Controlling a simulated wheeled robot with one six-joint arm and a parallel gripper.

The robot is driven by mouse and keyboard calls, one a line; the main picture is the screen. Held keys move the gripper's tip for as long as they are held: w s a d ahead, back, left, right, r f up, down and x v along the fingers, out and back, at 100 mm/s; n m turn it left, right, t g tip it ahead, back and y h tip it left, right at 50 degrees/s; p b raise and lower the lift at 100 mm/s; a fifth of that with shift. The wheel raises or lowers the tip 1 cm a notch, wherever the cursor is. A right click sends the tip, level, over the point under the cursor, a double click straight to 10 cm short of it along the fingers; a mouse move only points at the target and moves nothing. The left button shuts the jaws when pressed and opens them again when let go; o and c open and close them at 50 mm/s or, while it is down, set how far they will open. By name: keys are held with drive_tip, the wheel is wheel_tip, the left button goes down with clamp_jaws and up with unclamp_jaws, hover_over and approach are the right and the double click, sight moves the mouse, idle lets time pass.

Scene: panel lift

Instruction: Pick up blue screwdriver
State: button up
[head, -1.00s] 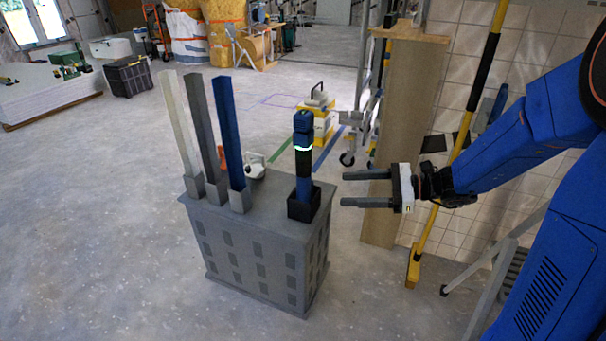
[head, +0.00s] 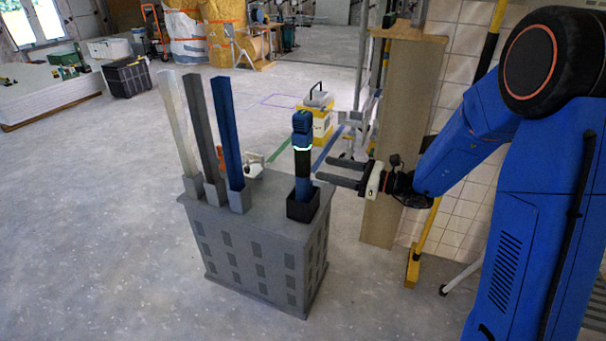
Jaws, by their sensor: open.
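The blue screwdriver (head: 302,140), a blue and black tool with a pale glowing ring, stands upright in a small black holder (head: 303,205). The holder sits at the right end of the grey cabinet's top (head: 265,213). My gripper (head: 327,170) is open and empty, just right of the screwdriver in the picture, with its fingers pointing left at about the height below the glowing ring. A gap shows between the fingertips and the tool; the exact depth between them is hard to tell. The screwdriver's lower end is hidden inside the holder.
Three tall bars, white (head: 178,125), grey (head: 203,128) and blue (head: 227,130), stand in sockets on the cabinet's left side. A small white item (head: 253,165) is behind them. A wooden column (head: 400,140) and a yellow pole (head: 420,240) stand behind my gripper.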

sight(302, 161)
drive_tip(key=shift+x, duration=4.7)
drive_tip(key=shift+r, duration=0.2)
clamp_jaws()
